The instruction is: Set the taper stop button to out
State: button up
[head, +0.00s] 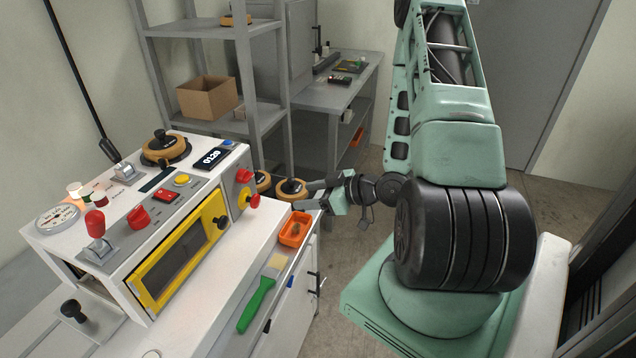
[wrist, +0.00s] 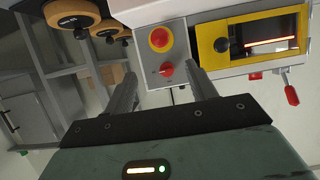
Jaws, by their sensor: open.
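A red mushroom button with a yellow ring (head: 253,201) sticks out of the right end panel of the white machine (head: 70,240). It also shows in the wrist view (wrist: 159,38), facing the camera. A red knob (head: 243,175) sits above it on the same panel, and it also shows in the wrist view (wrist: 166,69). I cannot read which is labelled taper stop, nor tell if the ringed button is pressed in or out. My gripper (head: 316,195) is open and empty, to the right of the panel and apart from it. Its fingers (wrist: 161,76) point toward the panel in the wrist view.
An orange tray (head: 295,229) and a green-handled brush (head: 257,304) lie on the bench top beside the machine. Round wooden-rimmed items (head: 290,190) stand behind the tray, near my gripper. The yellow-framed window (head: 180,255) is on the machine's front. Shelving (head: 205,32) stands behind.

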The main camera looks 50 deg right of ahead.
jog(key=shift+p+v, duration=0.45)
jog(key=shift+v, duration=0.6)
jog(key=w+a+r+n+g+h, duration=0.1)
jog(key=w+a+r+n+g, duration=0.15)
jog(key=w+a+g, duration=0.45)
jog(key=s+a+r+g+h, duration=0.15)
jog(key=a+r, duration=0.25)
jog(key=a, duration=0.7)
jog(key=s+a+r+g, duration=0.1)
jog(key=s+a+r, duration=0.2)
jog(key=s, duration=0.3)
jog(key=s+a+r+n+g+h, duration=0.1)
jog(key=s+a+r, duration=0.2)
jog(key=s+a, duration=0.3)
jog(key=s+a+r+g, duration=0.2)
jog(key=s+a, duration=0.3)
jog(key=s, duration=0.3)
jog(key=shift+r, duration=0.7)
